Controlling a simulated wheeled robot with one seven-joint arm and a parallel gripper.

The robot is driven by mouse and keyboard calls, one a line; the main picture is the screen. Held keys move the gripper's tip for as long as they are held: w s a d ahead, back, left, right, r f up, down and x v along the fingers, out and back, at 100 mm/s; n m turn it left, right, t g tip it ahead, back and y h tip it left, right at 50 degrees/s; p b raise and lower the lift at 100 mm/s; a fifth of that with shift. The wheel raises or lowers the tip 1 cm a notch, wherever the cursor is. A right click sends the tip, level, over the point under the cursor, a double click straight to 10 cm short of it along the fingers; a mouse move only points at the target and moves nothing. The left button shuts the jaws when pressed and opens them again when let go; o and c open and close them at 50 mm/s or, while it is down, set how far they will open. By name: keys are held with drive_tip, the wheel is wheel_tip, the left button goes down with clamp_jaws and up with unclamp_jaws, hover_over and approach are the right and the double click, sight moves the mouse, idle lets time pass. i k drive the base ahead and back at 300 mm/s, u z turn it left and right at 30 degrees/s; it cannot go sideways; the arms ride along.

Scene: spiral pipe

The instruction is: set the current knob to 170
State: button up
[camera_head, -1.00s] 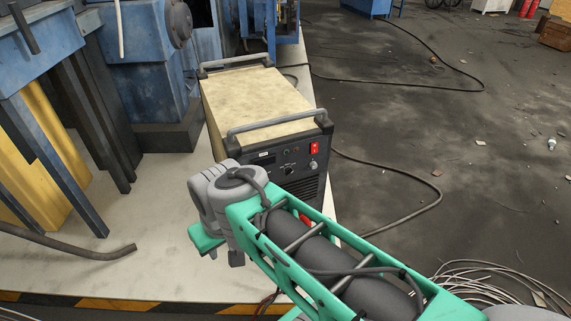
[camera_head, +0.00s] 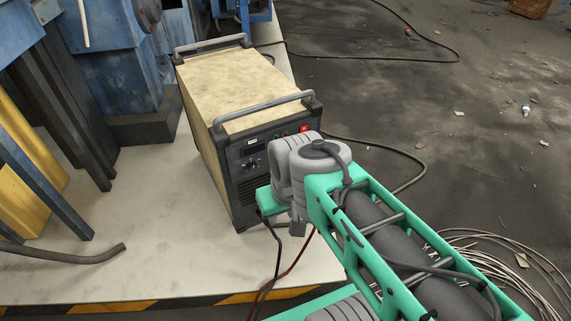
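The welding power box (camera_head: 201,90) stands upright on the pale floor, its dark front panel (camera_head: 236,192) facing me at an angle. A black knob (camera_head: 250,163) with white marks around it shows on the left of the panel. The numbers are too small to read, and I cannot tell whether this is the current knob. My grey and green wrist is in front of the panel's right part and covers it. I cannot make out my gripper's fingers, and no contact with the knob shows.
A red switch (camera_head: 304,128) sits at the panel's upper right. A metal handle (camera_head: 262,107) runs along the box's top front edge. Blue machinery (camera_head: 113,72) stands at the left.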

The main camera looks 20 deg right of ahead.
sight(252, 167)
drive_tip(key=u, duration=2.8)
drive_tip(key=k, duration=0.7)
drive_tip(key=z, duration=1.25)
drive_tip(key=i, duration=0.5)
drive_tip(key=u, duration=0.05)
